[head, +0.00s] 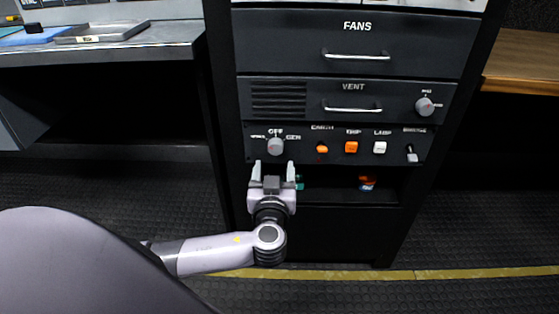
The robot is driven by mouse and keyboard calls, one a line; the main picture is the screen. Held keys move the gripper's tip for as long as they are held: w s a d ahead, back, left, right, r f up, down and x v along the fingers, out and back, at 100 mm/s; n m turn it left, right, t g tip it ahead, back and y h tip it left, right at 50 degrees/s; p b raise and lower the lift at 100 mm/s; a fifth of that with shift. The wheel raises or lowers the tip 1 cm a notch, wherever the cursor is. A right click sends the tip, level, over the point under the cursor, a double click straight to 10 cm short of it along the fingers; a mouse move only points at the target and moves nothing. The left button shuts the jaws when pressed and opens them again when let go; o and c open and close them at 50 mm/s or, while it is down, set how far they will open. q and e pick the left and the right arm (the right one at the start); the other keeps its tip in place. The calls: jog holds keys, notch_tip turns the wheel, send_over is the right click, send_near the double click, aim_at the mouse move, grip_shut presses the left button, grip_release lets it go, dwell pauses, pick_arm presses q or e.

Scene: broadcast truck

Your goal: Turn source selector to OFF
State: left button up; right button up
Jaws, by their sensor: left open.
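The source selector (275,147) is a round grey knob at the left end of the lower rack panel. OFF is printed above it, GEN to its right and another label, too small to read surely, to its left. I cannot tell clearly which way its pointer faces. My left gripper (274,172) is open and empty, its fingers pointing up toward the panel. In the picture it is just below the knob, apart from it. My right gripper is not in view.
The same panel (335,160) carries orange and white switches (351,147) and a toggle (411,153). Above are a VENT drawer with another knob (424,107) and a FANS drawer (357,45). An open shelf with small items (367,182) lies below. A grey bench (150,47) stands left.

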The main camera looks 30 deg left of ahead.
aim_at(276, 151)
pick_arm(q)
jog(key=b+x, duration=0.1)
jog(key=x, duration=0.5)
jog(key=shift+w+a, duration=0.1)
jog(key=shift+w, duration=0.1)
jog(key=c, duration=1)
